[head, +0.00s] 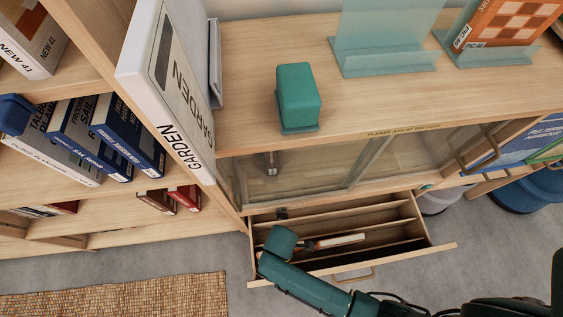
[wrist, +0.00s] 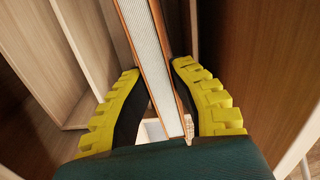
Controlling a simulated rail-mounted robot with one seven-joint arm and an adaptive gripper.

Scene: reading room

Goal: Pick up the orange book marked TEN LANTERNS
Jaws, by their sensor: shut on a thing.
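A thin book with orange cover edges and pale pages (wrist: 147,45) stands between the two yellow-padded fingers of my gripper (wrist: 157,72) in the wrist view. The fingers press on its two covers. In the head view the book (head: 342,240) shows as a pale strip at the open drawer (head: 437,246), with my gripper (head: 309,244) at its left end. The title is not readable in either view. I cannot tell whether the book still touches the drawer floor.
Wooden dividers split the drawer into long slots, close beside the book. The glass-fronted counter (head: 400,90) overhangs behind, with a teal block (head: 298,95) and another orange book (head: 505,22) on top. Shelves with blue books (head: 125,135) stand left. Grey floor lies in front.

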